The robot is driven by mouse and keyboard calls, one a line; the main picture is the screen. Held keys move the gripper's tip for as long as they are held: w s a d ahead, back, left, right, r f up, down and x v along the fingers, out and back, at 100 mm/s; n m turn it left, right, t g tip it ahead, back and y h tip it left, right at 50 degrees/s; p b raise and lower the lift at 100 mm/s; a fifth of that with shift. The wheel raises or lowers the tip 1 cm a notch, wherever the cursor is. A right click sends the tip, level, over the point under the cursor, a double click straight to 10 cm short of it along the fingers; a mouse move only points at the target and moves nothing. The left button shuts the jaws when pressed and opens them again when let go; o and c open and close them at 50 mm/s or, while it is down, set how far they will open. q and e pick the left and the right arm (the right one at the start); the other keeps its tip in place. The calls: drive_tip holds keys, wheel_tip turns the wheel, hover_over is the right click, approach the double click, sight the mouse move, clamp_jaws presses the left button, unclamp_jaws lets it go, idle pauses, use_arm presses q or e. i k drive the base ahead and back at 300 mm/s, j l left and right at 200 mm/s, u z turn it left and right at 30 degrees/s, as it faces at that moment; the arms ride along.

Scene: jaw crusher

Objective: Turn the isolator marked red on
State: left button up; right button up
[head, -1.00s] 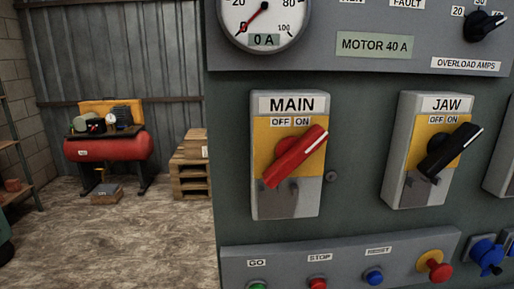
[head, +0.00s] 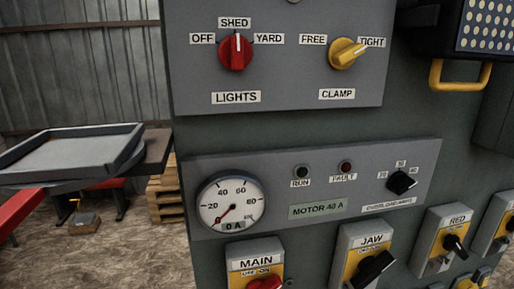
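The isolator marked RED (head: 444,258) is at the lower right of the panel in the head view. It is a grey box with a yellow plate and a black handle (head: 455,243). The handle is too small for me to tell clearly whether it points to OFF or ON. To its left are the JAW isolator (head: 346,243), with a black handle slanting up to the right, and the MAIN isolator (head: 238,251), with a red handle cut off by the bottom edge. Neither of my grippers is in view.
Above are a meter (head: 232,203) reading about 0 A, an overload dial (head: 401,182), a red LIGHTS switch (head: 235,51) and a yellow CLAMP switch (head: 346,53). Another isolator (head: 494,225) is cut off at right. A grey tray (head: 66,179) sits at left. A yellow handle (head: 460,88) protrudes upper right.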

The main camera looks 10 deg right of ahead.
sight(452, 242)
drive_tip(key=z, duration=1.55)
drive_tip(key=i+l+u, duration=0.15)
drive_tip(key=u, duration=0.25)
drive_tip(key=i+l+u, duration=0.1)
drive_tip(key=l+u, duration=0.25)
drive_tip(key=i+l+u, duration=0.1)
drive_tip(key=l+u, duration=0.15)
drive_tip(key=u, duration=0.15)
drive_tip(key=l+u, duration=0.4)
drive_tip(key=i+j, duration=0.05)
drive_tip(key=j, duration=0.05)
